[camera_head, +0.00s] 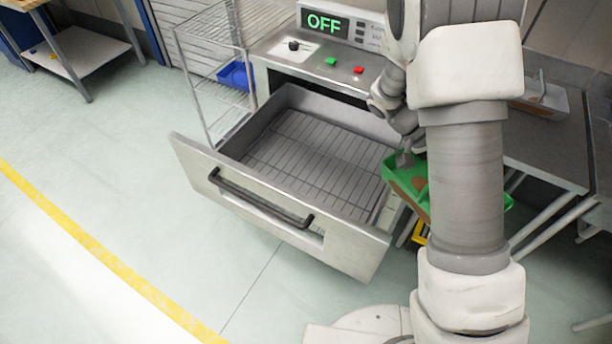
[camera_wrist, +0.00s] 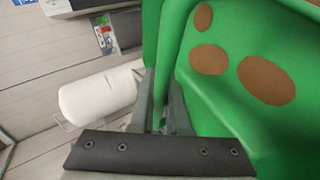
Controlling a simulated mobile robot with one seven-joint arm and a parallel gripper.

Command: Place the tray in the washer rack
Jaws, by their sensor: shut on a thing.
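The green tray (camera_head: 404,176) with brown patches is beside the right edge of the open washer drawer, partly behind my arm in the head view. In the wrist view the tray (camera_wrist: 215,110) fills the right side, with several brown spots on its inside. My gripper (camera_head: 405,158) is shut on the tray's wall; its fingers (camera_wrist: 160,115) pinch the green wall in the wrist view. The washer drawer (camera_head: 283,211) is pulled out, with an empty wire rack (camera_head: 310,150) on its floor. The tray's far part is hidden by my arm.
The washer panel (camera_head: 325,24) reads OFF, with a green and a red button below. A wire shelf (camera_head: 205,75) with a blue bin (camera_head: 235,74) stands left of the washer. A grey table (camera_head: 550,140) holding a light tray (camera_head: 541,98) is at right.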

